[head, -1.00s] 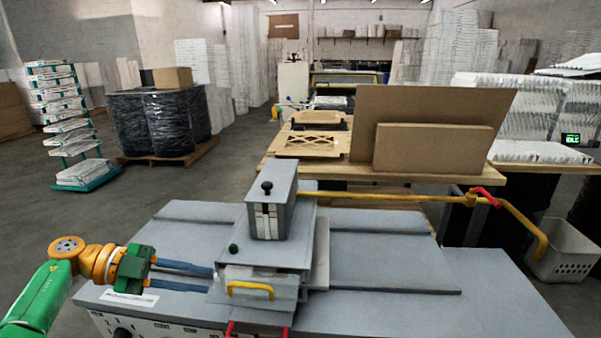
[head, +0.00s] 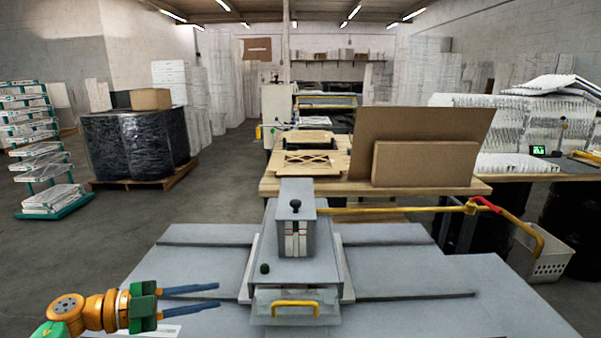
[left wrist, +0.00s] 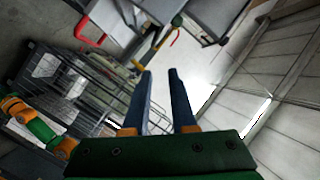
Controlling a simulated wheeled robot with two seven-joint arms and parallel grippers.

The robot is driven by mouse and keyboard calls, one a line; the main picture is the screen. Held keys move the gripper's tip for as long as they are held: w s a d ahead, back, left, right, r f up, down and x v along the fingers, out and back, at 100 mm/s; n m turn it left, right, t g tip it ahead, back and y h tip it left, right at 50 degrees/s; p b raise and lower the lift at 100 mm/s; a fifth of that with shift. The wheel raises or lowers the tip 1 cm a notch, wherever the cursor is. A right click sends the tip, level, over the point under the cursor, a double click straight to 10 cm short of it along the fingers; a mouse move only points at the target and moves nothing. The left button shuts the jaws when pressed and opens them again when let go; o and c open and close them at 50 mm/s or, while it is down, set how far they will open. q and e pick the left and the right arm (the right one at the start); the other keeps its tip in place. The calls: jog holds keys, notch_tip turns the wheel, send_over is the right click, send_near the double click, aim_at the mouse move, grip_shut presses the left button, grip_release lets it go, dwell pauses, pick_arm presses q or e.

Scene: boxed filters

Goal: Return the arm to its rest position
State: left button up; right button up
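My left gripper (head: 218,295) comes in from the lower left of the head view, above the left part of a grey machine table (head: 200,262). Its two blue fingers are apart with nothing between them, and they point right toward the grey machine head. The left wrist view also shows the open, empty fingers (left wrist: 160,75). My right gripper is not in the head view; a green and orange arm part, mine, shows at the left of the left wrist view.
The grey machine (head: 297,255) with a yellow handle stands in the middle of its table. A yellow bar (head: 400,210) with a red lever reaches right. Behind is a wooden table (head: 440,185) with cardboard sheets. A white basket (head: 545,258) stands at right.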

pick_arm(q)
jog(key=w+d+f+n+t+y, duration=0.2)
jog(key=w+d+n+t+y, duration=0.25)
jog(key=n+t, duration=0.5)
jog(key=s+a+f+n+y, duration=0.3)
jog(key=s+f+n+y, duration=0.2)
jog(key=f+n+y, duration=0.35)
jog(key=s+f+n+g+y, duration=0.1)
jog(key=s+f+g, duration=0.5)
jog(key=s, duration=0.6)
jog(key=s+f+n+g+y, duration=0.15)
jog(key=s+f+g, duration=0.45)
jog(key=s, duration=0.7)
jog(key=s+f+g, duration=0.1)
jog(key=s+f, duration=0.1)
jog(key=f, duration=0.7)
jog(key=s+f+g, duration=0.1)
jog(key=s+f, duration=0.1)
jog(key=f, duration=0.7)
jog(key=s+a+f, duration=0.3)
jog(key=s+f, duration=0.6)
jog(key=s, duration=0.2)
jog(key=shift+f+g, duration=0.15)
jog(key=shift+g, duration=0.3)
